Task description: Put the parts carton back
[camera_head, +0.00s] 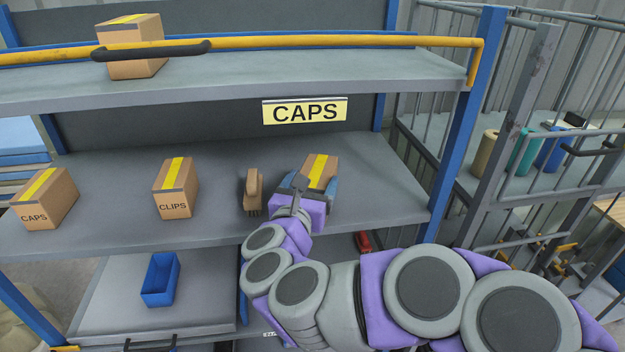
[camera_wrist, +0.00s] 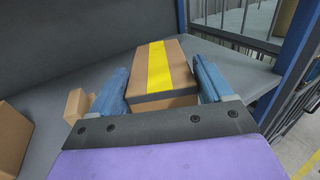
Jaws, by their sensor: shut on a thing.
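A brown carton (camera_head: 320,170) with a yellow tape stripe is at the right part of the middle shelf, partly hidden by my gripper in the head view. My gripper (camera_head: 312,186) is shut on this carton, with one blue finger on each side of it. The wrist view shows the carton (camera_wrist: 160,72) between the fingers; no printed word shows on it. I cannot tell whether it rests on the shelf or is just above it. A carton marked CAPS (camera_head: 44,200) stands at the left of this shelf, and one marked CLIPS (camera_head: 176,190) stands nearer the middle.
A wooden brush (camera_head: 253,188) stands just left of my gripper. A yellow CAPS sign (camera_head: 304,111) hangs above the middle shelf (camera_head: 110,175). Another carton (camera_head: 134,42) is on the upper shelf behind a yellow rail. A blue post (camera_head: 462,120) bounds the right end. A blue bin (camera_head: 160,280) sits below.

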